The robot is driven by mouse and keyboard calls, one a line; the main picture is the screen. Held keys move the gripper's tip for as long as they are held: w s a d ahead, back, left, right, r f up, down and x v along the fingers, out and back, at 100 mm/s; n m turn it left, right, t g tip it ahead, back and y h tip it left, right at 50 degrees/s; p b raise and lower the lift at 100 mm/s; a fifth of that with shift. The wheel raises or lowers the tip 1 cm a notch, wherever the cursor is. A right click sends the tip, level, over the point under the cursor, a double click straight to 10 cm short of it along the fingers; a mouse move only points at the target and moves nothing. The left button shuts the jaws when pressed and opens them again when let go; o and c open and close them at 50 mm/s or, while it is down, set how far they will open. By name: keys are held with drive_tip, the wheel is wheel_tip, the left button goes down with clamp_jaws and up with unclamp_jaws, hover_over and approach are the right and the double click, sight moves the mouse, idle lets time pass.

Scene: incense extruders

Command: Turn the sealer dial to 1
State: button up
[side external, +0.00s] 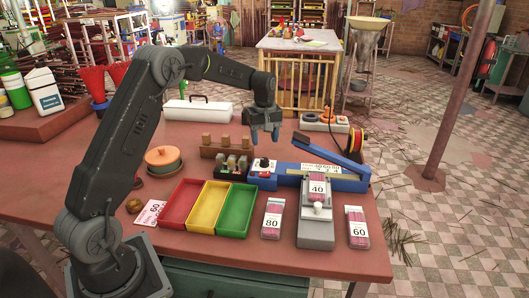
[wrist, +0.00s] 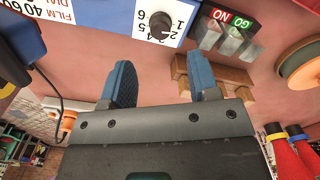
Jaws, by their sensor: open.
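The blue sealer (side external: 330,181) lies on the red-brown table with its lever arm (side external: 335,148) raised. Its black dial (side external: 264,163) is on a white panel at the left end. In the wrist view the dial (wrist: 161,26) is near the top centre, with printed numbers around it appearing upside down. A pale mark shows on the knob, but I cannot tell which number it points to. My gripper (side external: 264,139) is above the dial, apart from it. In the wrist view my gripper (wrist: 160,68) has two blue fingers spread, with nothing between them.
GO and NO blocks (wrist: 230,30) stand beside the dial, near a wooden rack (side external: 221,153). Red, yellow and green trays (side external: 207,208) lie in front. A grey scale (side external: 316,228) bears a pack marked 40; packs marked 80 (side external: 272,219) and 60 (side external: 358,227) flank it.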

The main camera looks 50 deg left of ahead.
wheel_tip(320, 180, up, 6)
drive_tip(key=shift+f, duration=0.15)
idle(0.3)
drive_tip(key=s+d+r+m+t, duration=0.3)
drive_tip(key=s+d+r+m, duration=0.4)
drive_tip(key=s+d+r, duration=0.5)
drive_tip(key=s+d+f+m+t, duration=0.1)
drive_tip(key=s+d+f+m, duration=0.1)
drive_tip(key=s, duration=0.7)
drive_tip(key=s+d+f+m+t, duration=0.1)
drive_tip(key=s+d+f+m, duration=0.2)
drive_tip(key=s+d+m, duration=0.2)
drive_tip(key=s+d, duration=0.2)
drive_tip(key=s, duration=0.2)
drive_tip(key=shift+f+t, duration=0.2)
drive_tip(key=shift+t, duration=0.1)
